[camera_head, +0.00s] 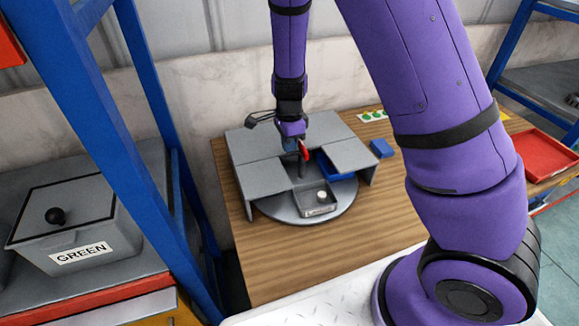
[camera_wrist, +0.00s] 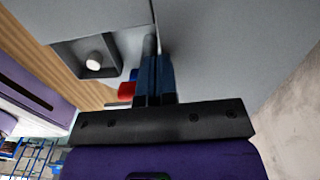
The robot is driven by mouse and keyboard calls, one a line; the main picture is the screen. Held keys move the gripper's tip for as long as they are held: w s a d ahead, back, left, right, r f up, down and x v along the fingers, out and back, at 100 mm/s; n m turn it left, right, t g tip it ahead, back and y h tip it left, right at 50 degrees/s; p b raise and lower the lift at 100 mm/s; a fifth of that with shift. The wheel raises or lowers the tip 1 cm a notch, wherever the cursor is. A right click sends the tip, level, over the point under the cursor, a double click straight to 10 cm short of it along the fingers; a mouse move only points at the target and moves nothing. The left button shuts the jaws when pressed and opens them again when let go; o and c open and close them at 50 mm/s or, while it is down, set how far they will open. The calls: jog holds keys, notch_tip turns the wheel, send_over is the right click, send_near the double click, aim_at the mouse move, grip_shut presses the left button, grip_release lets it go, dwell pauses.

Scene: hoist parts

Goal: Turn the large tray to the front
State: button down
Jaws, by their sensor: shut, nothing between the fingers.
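A round grey turntable (camera_head: 335,212) sits on the wooden table, partly under a grey cover (camera_head: 265,185) with an opening at its front. A small grey tray (camera_head: 319,211) with a white label and a pale round part stands at the front of the opening. The tray and part also show in the wrist view (camera_wrist: 75,62). A blue tray (camera_head: 325,166) lies at the right of the opening, partly hidden by the cover. I cannot tell which tray is the large one. My gripper (camera_head: 300,153) is shut and empty, pointing down at the opening's back, beside a red piece (camera_wrist: 127,90).
A small blue block (camera_head: 382,148) lies right of the cover. A red tray (camera_head: 545,155) is at the far right. The table's front is clear.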

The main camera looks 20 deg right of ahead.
notch_tip(320, 180, up, 6)
jog(key=shift+a, duration=0.15)
dwell(0.6)
